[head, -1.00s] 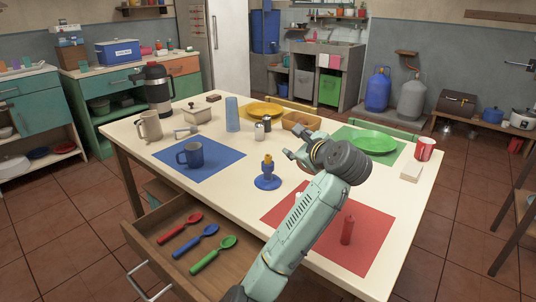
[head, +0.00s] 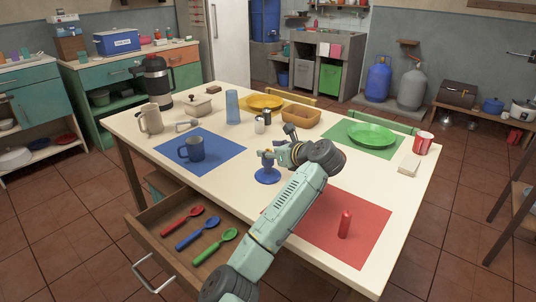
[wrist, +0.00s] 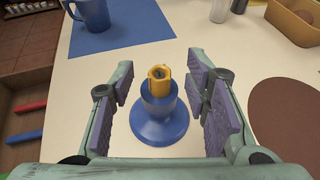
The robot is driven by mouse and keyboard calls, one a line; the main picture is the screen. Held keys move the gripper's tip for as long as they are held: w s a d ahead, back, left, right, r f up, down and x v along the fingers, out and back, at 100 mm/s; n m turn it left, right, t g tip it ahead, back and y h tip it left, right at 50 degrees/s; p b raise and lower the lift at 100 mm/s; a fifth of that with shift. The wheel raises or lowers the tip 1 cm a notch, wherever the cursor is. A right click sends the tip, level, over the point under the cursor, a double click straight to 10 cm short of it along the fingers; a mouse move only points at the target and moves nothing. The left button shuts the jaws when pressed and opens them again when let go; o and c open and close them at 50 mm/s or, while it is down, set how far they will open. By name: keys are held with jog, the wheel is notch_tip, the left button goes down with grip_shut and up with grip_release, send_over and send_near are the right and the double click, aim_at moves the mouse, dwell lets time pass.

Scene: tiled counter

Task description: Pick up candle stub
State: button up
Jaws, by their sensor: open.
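The candle stub (wrist: 158,74) is short and yellow with a dark top. It stands upright in a blue candle holder (wrist: 159,127) with a round base on the table. In the head view the holder (head: 267,175) shows, and the stub is largely hidden by my gripper (head: 278,146). In the wrist view my gripper (wrist: 152,88) is open, with one purple-padded finger on each side of the stub. A gap shows between the stub and both fingers. Nothing is held.
A blue mat (head: 215,147) with a blue mug (head: 191,149) lies left. A red mat (head: 325,237) with an upright red object (head: 345,224) lies right. Shakers (head: 259,125) and a brown tray (head: 300,116) stand behind. An open drawer (head: 165,250) holds several spoons.

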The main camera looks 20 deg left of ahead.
jog(key=shift+x, duration=1)
jog(key=shift+c, duration=0.2)
jog(key=c, duration=1)
